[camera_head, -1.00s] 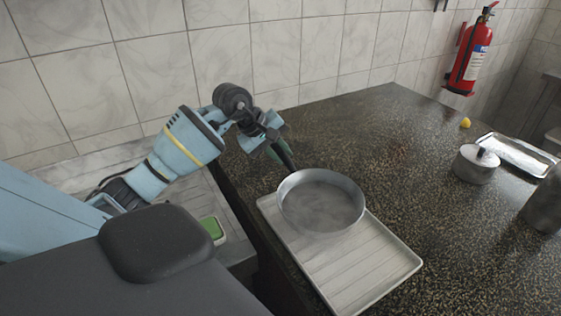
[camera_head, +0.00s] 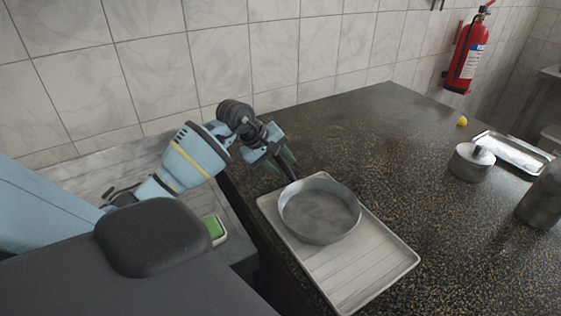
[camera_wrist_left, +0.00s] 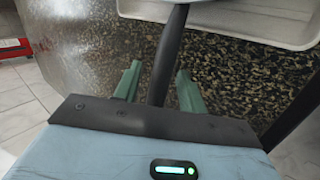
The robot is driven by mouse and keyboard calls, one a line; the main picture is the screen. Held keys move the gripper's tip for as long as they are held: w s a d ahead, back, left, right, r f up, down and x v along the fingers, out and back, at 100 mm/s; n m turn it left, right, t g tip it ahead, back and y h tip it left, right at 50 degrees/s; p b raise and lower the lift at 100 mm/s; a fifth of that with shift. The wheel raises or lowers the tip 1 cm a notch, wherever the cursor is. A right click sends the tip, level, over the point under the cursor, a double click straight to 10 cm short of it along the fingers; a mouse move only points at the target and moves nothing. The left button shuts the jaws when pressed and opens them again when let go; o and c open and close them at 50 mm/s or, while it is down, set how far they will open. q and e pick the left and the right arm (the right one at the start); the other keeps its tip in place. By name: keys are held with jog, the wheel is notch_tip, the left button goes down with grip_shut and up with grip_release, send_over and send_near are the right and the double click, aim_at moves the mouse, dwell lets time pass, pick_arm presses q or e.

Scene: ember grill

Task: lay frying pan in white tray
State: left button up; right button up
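The grey metal frying pan (camera_head: 320,211) sits upright in the far part of the white tray (camera_head: 372,276), its dark handle pointing back and left toward my left gripper (camera_head: 284,162). In the left wrist view the black handle (camera_wrist_left: 168,55) runs between the two green fingers of my left gripper (camera_wrist_left: 157,86). The fingers stand apart with gaps beside the handle, so the gripper is open around it. The rim of the white tray (camera_wrist_left: 235,28) crosses the top of that view. My right gripper is not in view.
The tray lies on a dark speckled counter (camera_head: 370,130) near its left edge. A lidded pot (camera_head: 470,162), a metal tray (camera_head: 512,154), a yellow item (camera_head: 462,121) and a grey container (camera_head: 543,200) stand at the right. The counter's middle is clear. A green sponge-like item (camera_head: 213,228) lies lower left.

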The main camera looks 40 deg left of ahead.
pick_arm(q)
jog(key=shift+r, duration=0.15)
jog(key=shift+s+a+r, duration=0.1)
jog(key=shift+a+r, duration=0.05)
jog(key=shift+r, duration=0.05)
jog(key=v, duration=1.1)
jog(key=shift+s+b, duration=0.2)
jog(key=shift+b, duration=0.2)
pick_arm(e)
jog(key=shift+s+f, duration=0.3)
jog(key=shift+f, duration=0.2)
